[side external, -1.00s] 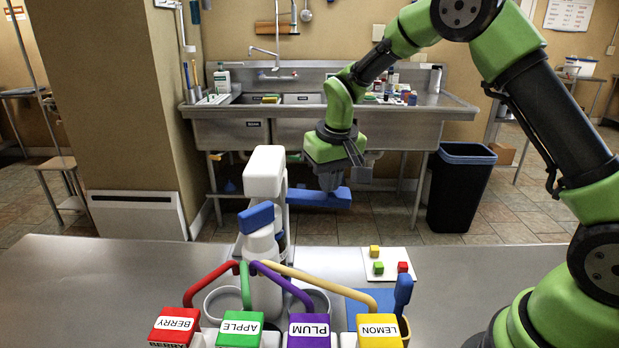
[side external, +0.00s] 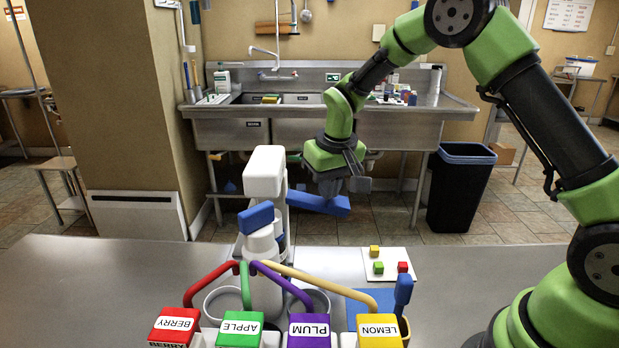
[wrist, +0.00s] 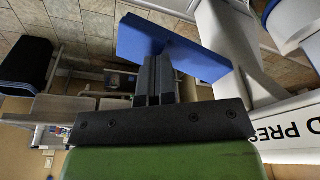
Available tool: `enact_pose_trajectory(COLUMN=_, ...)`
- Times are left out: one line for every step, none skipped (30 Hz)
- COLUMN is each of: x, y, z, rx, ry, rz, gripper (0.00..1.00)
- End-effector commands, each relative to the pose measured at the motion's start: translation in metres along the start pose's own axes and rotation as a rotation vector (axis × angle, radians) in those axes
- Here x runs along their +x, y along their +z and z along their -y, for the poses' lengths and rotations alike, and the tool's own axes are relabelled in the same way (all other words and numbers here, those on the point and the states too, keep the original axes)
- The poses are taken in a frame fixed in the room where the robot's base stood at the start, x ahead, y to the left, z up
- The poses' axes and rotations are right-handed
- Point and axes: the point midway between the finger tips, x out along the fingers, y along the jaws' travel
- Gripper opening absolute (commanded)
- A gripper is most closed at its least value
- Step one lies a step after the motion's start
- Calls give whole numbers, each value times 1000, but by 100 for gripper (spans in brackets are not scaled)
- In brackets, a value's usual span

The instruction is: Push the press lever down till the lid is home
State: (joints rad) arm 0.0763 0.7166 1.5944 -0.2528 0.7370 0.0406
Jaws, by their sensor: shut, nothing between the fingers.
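The press (side external: 264,172) is a white column behind the coloured handles, with a blue lever (side external: 318,204) reaching right from it. The lever slopes slightly down toward its free end. My gripper (side external: 330,190) is shut and empty, with its fingertips over the lever's outer part, apparently touching its top. In the wrist view, the shut fingers (wrist: 153,80) end against the blue lever (wrist: 185,50), and part of the press's lettered white body (wrist: 297,118) shows at right. I cannot make out the lid or how it sits.
Red, green, purple and yellow handles with labelled blocks, BERRY (side external: 175,326), APPLE (side external: 240,328), PLUM (side external: 309,331) and LEMON (side external: 379,331), crowd the front. A white board (side external: 392,263) with small cubes lies right of the press. The steel table (side external: 90,290) is clear at left.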

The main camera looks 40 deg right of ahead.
Motion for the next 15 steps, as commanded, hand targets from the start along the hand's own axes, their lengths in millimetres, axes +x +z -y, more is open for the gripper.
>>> enact_pose_trajectory(x=1, y=1, z=0, rx=0, ry=0, rz=3, gripper=0)
enact_pose_trajectory(x=0, y=1, z=0, rx=0, ry=0, rz=3, gripper=0)
enact_pose_trajectory(x=0, y=0, z=0, rx=0, ry=0, rz=3, gripper=0)
enact_pose_trajectory(x=-1, y=0, z=0, rx=0, ry=0, rz=2, gripper=0)
enact_pose_trajectory(x=-2, y=0, z=0, rx=0, ry=0, rz=2, gripper=0)
enact_pose_trajectory(x=-4, y=-1, z=0, rx=0, ry=0, rz=1, gripper=0)
enact_pose_trajectory(x=-6, y=-1, z=0, rx=0, ry=0, rz=1, gripper=0)
enact_pose_trajectory(x=-8, y=-1, z=0, rx=0, ry=0, rz=1, gripper=0)
enact_pose_trajectory(x=-10, y=-2, z=0, rx=0, ry=0, rz=0, gripper=0)
enact_pose_trajectory(x=-11, y=-2, z=0, rx=0, ry=0, rz=0, gripper=0)
enact_pose_trajectory(x=-13, y=-3, z=0, rx=0, ry=0, rz=0, gripper=0)
enact_pose_trajectory(x=-15, y=-3, z=0, rx=0, ry=-1, rz=0, gripper=0)
enact_pose_trajectory(x=-16, y=-4, z=0, rx=0, ry=-1, rz=0, gripper=0)
enact_pose_trajectory(x=-18, y=-4, z=0, rx=0, ry=-1, rz=-1, gripper=0)
enact_pose_trajectory(x=-20, y=-4, z=0, rx=0, ry=0, rz=-1, gripper=0)
